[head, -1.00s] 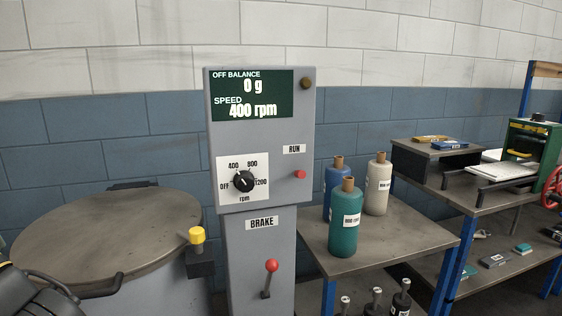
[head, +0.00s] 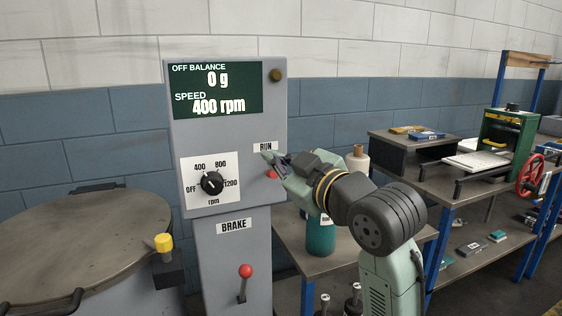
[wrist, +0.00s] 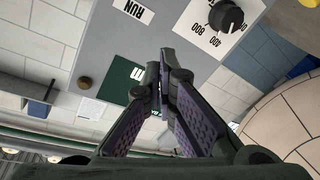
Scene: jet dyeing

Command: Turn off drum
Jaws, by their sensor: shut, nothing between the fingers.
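The grey control panel (head: 180,140) shows 0 g off balance and a speed of 400 rpm on its green display (head: 215,90). Its black rpm dial (head: 211,184) has its mark toward 400; the dial also shows inverted in the wrist view (wrist: 227,18). A red button (head: 271,174) sits under the RUN label. The red-knobbed BRAKE lever (head: 245,271) is below. The lidded drum (head: 70,240) stands at left. My gripper (head: 266,155) is shut and empty, in front of the panel near the RUN label, right of the dial. Its fingers also show in the wrist view (wrist: 162,62).
A yellow-topped post (head: 163,243) stands between drum and panel. Farther right are shelves with a green machine (head: 510,140) and a red wheel (head: 530,177).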

